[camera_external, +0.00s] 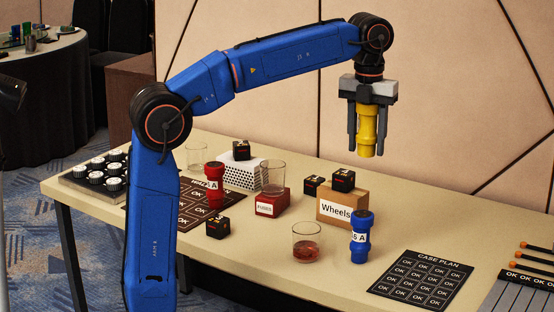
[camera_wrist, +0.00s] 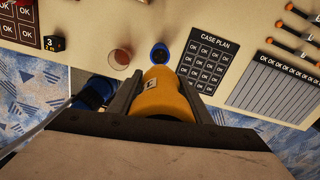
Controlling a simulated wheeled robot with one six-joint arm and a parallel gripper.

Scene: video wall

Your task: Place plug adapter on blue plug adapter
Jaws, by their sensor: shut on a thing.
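My gripper (camera_external: 366,133) is shut on a yellow plug adapter (camera_external: 368,130) and holds it upright, high above the table. In the wrist view the yellow adapter (camera_wrist: 163,97) sits between the fingers of my gripper (camera_wrist: 163,90). The blue plug adapter (camera_external: 360,240) stands upright on the table, below the yellow one and apart from it. It also shows in the wrist view (camera_wrist: 159,53), just beyond the yellow adapter. A red plug adapter (camera_external: 214,185) stands further left on the table.
A glass with red liquid (camera_external: 306,244) stands left of the blue adapter. Behind is a Wheels box (camera_external: 341,208) with black cubes. The Case Plan sheet (camera_external: 420,279) lies to the right. An empty glass (camera_external: 272,177) stands on a red box (camera_external: 271,204).

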